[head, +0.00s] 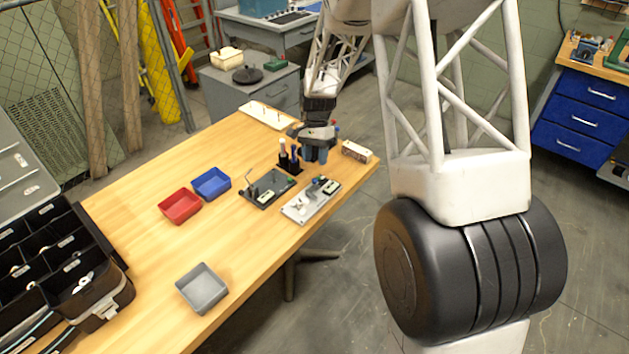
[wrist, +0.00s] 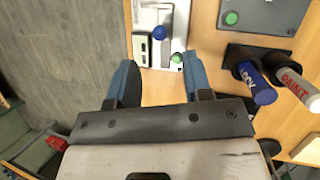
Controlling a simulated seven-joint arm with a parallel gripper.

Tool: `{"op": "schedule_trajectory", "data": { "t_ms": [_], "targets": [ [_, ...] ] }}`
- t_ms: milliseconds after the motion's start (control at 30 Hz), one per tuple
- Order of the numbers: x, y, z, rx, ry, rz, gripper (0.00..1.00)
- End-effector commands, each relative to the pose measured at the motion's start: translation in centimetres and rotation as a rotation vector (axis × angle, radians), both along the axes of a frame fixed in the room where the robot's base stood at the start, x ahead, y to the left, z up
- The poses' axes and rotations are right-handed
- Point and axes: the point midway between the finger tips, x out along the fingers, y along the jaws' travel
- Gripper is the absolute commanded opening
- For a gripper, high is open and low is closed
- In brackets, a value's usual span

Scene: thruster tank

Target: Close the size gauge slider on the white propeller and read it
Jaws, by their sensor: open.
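The size gauge (head: 311,201) is a pale metal plate near the table's right edge, with a small display box (wrist: 142,50), a blue knob (wrist: 159,32) and a green button (wrist: 177,58). I cannot make out the white propeller for certain, the display reading, or how far the slider is from anything. My gripper (head: 316,156) is open, its blue fingers pointing down above the table behind the gauge in the head view. In the wrist view the open fingers (wrist: 161,82) are apart with nothing between them, and the gauge lies beyond their tips.
A dark fixture plate (head: 266,189) lies left of the gauge. A black holder (head: 289,160) with bottles stands close to my gripper; the wrist view shows a blue bottle (wrist: 257,84). Red (head: 180,206), blue (head: 211,184) and grey (head: 202,288) bins sit farther left.

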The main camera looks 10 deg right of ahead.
Motion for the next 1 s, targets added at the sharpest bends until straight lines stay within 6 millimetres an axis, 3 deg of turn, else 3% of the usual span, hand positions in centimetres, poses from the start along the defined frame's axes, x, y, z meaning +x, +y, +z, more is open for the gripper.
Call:
{"op": "schedule_trajectory", "data": {
  "t_ms": [367, 1000],
  "targets": [
    [-0.3, 0.0, -0.5, 0.0, 0.001, 0.001, 0.46],
    [-3.0, 0.4, -6.3, 0.0, 0.0, 0.001, 0.46]
  ]
}}
